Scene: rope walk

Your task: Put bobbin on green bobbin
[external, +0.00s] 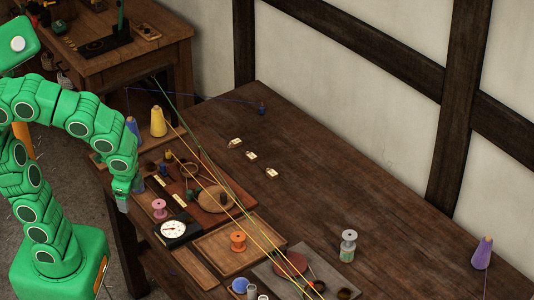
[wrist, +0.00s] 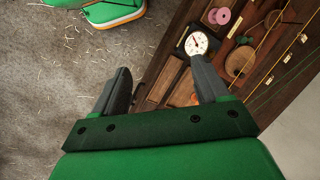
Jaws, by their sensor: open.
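A pale grey bobbin (external: 348,240) stands upright on the right part of the bench. Its lower part looks greenish; I cannot tell whether it is one bobbin or two stacked. A pink bobbin (external: 159,208) stands behind the dial, and it also shows in the wrist view (wrist: 222,16). An orange bobbin (external: 238,241) stands in a shallow wooden tray (external: 211,242). My gripper (external: 122,208) hangs at the bench's left edge, left of the pink bobbin and apart from it. In the wrist view my gripper (wrist: 160,70) is open with nothing between its fingers.
A white-faced dial (external: 173,229) lies near the bench's left edge. Yellow and green cords (external: 222,183) stretch across the bench. A yellow cone (external: 158,122) stands at the back, a purple cone (external: 482,252) at the right. The bench's (external: 340,170) right middle is mostly clear.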

